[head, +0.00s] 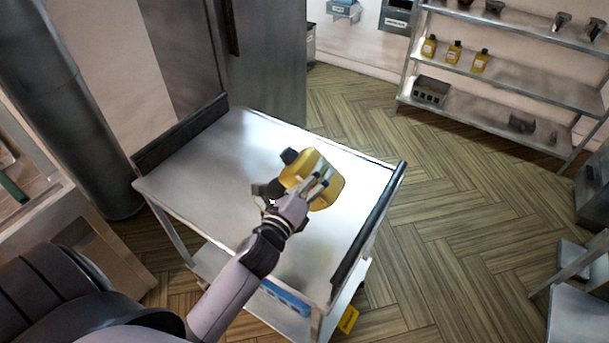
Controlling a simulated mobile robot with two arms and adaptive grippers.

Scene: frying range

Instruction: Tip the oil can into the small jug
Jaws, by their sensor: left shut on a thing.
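A yellow oil can (328,190) with a black cap end (290,156) is held tilted above the steel cart top (215,160). Its black end points to the upper left. My left gripper (318,182) is shut on the can, with its fingers across the can's side. I cannot see any oil flowing. My right gripper is not in view.
The cart has dark raised rails (370,220) on its left and right sides. Its top is otherwise clear. A blue item (286,297) lies on its lower shelf. A metal rack (520,80) with several yellow bottles stands at the back right. Wooden floor lies open between them.

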